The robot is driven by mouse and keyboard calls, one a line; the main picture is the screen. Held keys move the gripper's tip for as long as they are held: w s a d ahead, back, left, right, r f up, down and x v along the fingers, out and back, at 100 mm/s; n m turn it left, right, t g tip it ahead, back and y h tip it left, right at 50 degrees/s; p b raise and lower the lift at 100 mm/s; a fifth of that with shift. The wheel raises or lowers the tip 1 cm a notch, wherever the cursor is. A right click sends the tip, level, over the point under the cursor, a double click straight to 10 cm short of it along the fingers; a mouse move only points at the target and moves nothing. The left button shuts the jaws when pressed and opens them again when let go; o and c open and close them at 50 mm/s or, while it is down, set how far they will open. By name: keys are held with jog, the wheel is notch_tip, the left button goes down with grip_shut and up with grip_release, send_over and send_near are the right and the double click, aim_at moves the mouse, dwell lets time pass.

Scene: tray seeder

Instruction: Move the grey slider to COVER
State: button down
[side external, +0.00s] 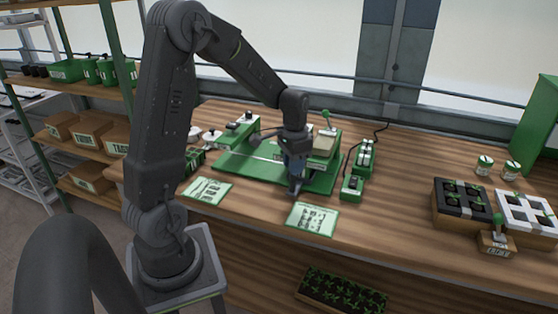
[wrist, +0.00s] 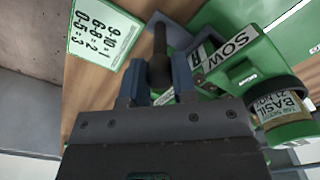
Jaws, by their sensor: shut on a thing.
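My gripper (side external: 296,186) is low over the front of the green seeder (side external: 229,166) in the side external view. In the wrist view my gripper (wrist: 160,72) is shut on a dark grey upright handle (wrist: 159,48), which looks like the grey slider's. A flat grey piece (wrist: 176,32) shows just behind the handle. A white SOW label (wrist: 230,50) sits on the green part to the right of the fingers. A second label by the right finger is mostly hidden. I cannot read COVER in either view.
A jar marked BASIL (wrist: 284,108) sits close right of my gripper. A number card (wrist: 103,32) lies to the left. A green switch box (side external: 353,186) with a cable stands right of the seeder.

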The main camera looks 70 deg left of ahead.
jog(key=w+d, duration=0.4)
jog(key=shift+w+d, duration=0.1)
jog(key=c, duration=0.9)
grip_release()
jog(key=shift+r, duration=0.15)
notch_tip(320, 180, up, 14)
jog(key=shift+f, duration=0.2)
jog(key=s+d+t, duration=0.5)
jog(key=s+d, duration=0.9)
jog(key=s, duration=0.4)
jog(key=shift+s+d+r+t, duration=0.25)
jog(key=shift+s+d+t, duration=0.05)
jog(key=shift+s+d, duration=0.1)
